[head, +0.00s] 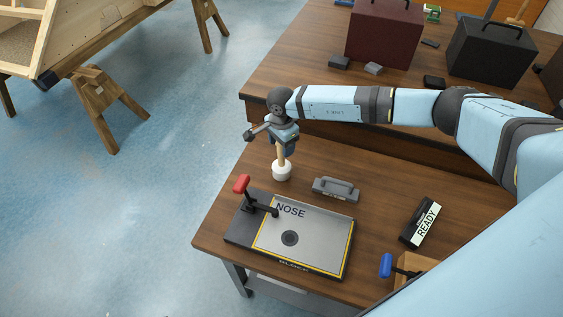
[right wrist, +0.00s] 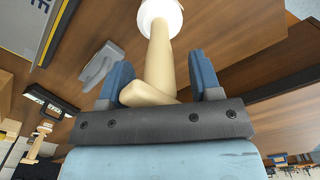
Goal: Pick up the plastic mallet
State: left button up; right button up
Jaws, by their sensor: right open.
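The plastic mallet has a white head (head: 282,171) and a pale wooden handle (head: 281,152). In the head view it is on the wooden table behind the NOSE board, head down and handle up. My right gripper (head: 286,138) is above it at the handle's upper end. In the right wrist view the handle (right wrist: 158,62) runs between the two blue fingers of the right gripper (right wrist: 161,78), which stand apart with gaps on both sides. The white head (right wrist: 160,12) lies beyond the fingertips. My left gripper is not in view.
The NOSE board (head: 325,232) with a red-handled clamp (head: 241,184) is in front of the mallet. A grey handled block (head: 335,189) is close on its right. A READY sign (head: 421,222) and a blue-handled clamp (head: 386,265) are farther right. Toolboxes (head: 384,32) stand on the back bench.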

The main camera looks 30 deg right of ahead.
jog(key=shift+f, duration=0.55)
jog(key=c, duration=1)
jog(key=shift+r, duration=0.15)
